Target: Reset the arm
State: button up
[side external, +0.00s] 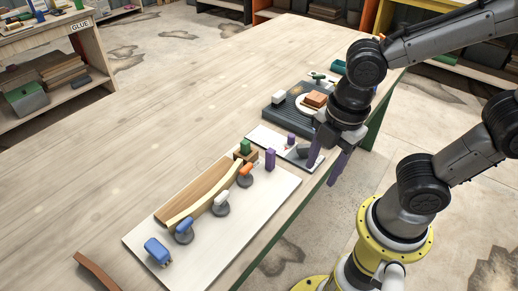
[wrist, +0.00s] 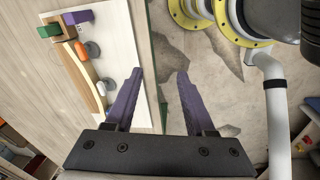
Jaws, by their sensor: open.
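My gripper (side external: 326,162) has two purple fingers and hangs beside the table's right edge, near the end of the white board. In the wrist view my gripper (wrist: 157,85) is open, with nothing between its fingers; the table edge and the floor show below. A curved wooden stringer (side external: 205,192) with a pale strip along it lies on the white board (side external: 250,222). Grey round clamps with an orange handle (side external: 246,169) and a blue handle (side external: 184,225) stand along its curve. The gripper is apart from all of these.
A purple block (side external: 270,159) and a green block (side external: 245,146) stand near the stringer's far end. A blue object (side external: 157,250) lies at the board's near corner. A dark grey tray (side external: 290,112) with items stands further back. The table's left half (side external: 130,130) is clear.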

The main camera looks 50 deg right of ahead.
jog(key=s+d+r+m+t, duration=0.1)
jog(key=d+r+m+t, duration=0.3)
jog(key=m, duration=1.1)
jog(key=d+r, duration=0.3)
jog(key=shift+d+m+h, duration=0.25)
jog(key=shift+m+h, duration=0.05)
jog(key=shift+m, duration=0.1)
